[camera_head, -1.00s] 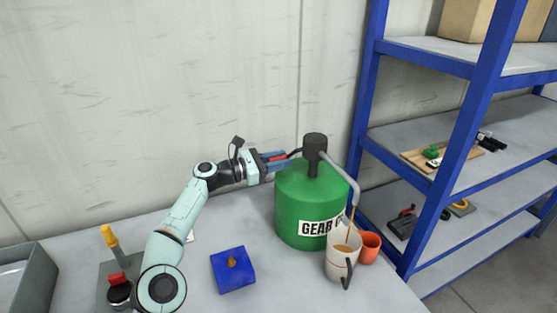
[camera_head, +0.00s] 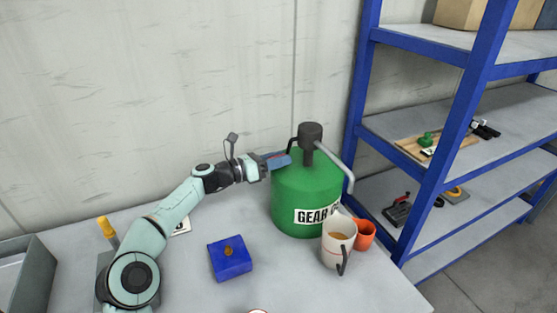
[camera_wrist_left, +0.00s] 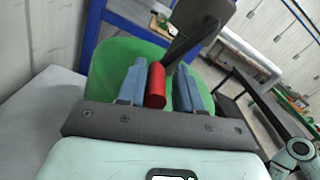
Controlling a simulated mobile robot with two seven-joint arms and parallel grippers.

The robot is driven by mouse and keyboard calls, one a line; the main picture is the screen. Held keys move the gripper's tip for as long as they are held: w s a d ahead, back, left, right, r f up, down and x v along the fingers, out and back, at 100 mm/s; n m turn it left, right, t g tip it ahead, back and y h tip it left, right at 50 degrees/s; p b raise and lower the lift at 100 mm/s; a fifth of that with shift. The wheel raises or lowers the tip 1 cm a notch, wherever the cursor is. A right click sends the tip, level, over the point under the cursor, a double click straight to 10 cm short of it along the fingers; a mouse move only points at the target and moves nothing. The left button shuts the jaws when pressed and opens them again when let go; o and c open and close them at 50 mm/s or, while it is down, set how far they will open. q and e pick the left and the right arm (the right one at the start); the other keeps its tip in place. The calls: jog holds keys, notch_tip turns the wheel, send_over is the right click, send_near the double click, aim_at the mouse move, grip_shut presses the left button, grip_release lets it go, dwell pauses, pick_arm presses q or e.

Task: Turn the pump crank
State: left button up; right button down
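The green gear-oil pump drum (camera_head: 290,195) stands on the table with a dark pump head (camera_head: 311,132) and a grey spout bending down to the right. The crank's red handle (camera_wrist_left: 156,85) and dark crank arm (camera_wrist_left: 200,25) show in the left wrist view. My left gripper (camera_head: 280,160) is at the crank, left of the pump head. Its blue fingers (camera_wrist_left: 160,88) stand on either side of the red handle, with a narrow gap at the right finger. A white mug (camera_head: 338,250) with brown liquid stands by the spout. My right gripper is out of view.
An orange cup (camera_head: 365,235) is right beside the mug. A blue-framed shelf (camera_head: 440,160) stands to the right, a wall behind.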

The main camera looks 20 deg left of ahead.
pick_arm(q)
jog(key=shift+o, duration=0.3)
jog(key=shift+s+a+f, duration=0.1)
jog(key=shift+s+a, duration=0.1)
jog(key=shift+s, duration=0.05)
jog(key=b+v, duration=0.1)
jog(key=v, duration=1.1)
jog(key=shift+s+a+b, duration=0.25)
jog(key=shift+a+b, duration=0.05)
jog(key=shift+b, duration=0.1)
